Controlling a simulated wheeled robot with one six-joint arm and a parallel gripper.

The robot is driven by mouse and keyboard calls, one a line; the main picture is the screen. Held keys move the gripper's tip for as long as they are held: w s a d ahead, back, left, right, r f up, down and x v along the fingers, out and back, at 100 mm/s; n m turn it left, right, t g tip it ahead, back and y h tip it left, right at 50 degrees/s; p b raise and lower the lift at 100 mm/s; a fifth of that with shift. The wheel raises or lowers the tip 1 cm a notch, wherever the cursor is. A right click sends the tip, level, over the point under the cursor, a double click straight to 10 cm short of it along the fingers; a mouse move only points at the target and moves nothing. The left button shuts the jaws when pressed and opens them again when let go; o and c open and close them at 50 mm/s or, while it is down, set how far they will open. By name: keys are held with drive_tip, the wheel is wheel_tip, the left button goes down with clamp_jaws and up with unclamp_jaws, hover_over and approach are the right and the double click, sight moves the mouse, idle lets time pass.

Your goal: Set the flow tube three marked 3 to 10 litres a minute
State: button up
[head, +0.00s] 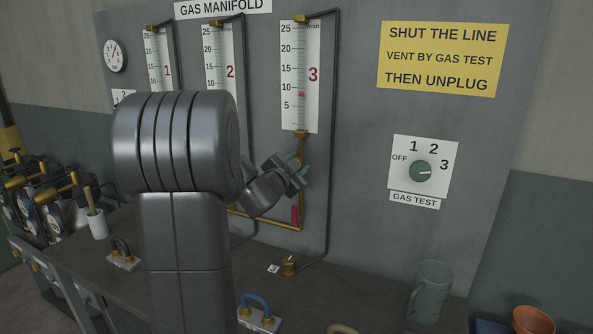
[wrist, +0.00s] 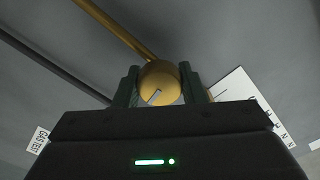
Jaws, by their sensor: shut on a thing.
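Flow tube three (head: 301,60), marked with a red 3, is on the grey panel in the head view. Its red float (head: 301,95) stands between the 5 and 10 marks, a little below 10. My gripper (head: 303,171) is below the tube, at the brass fitting line. In the wrist view, the dark green fingers of my gripper (wrist: 165,88) are shut on a round brass knob (wrist: 160,80) with a slanted notch in its face. In the head view the knob is mostly hidden by my gripper.
Tubes 1 (head: 158,60) and 2 (head: 220,55) are to the left. The GAS TEST dial (head: 420,171) at right points to 3. A red lever (head: 295,215) hangs under my gripper. A brass plug fitting (head: 289,266), blue shackle (head: 257,304) and green mug (head: 428,292) stand on the bench.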

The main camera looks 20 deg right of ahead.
drive_tip(key=shift+m+b, duration=0.3)
drive_tip(key=shift+m, duration=0.3)
drive_tip(key=o, duration=1)
drive_tip(key=b+v, duration=0.1)
drive_tip(key=v, duration=1.3)
drive_tip(key=shift+w+d, duration=0.1)
drive_tip(key=p+x, duration=0.1)
drive_tip(key=x, duration=1.2)
drive_tip(key=shift+w+d, duration=0.25)
drive_tip(key=shift+d, duration=0.1)
drive_tip(key=shift+s+a, duration=0.1)
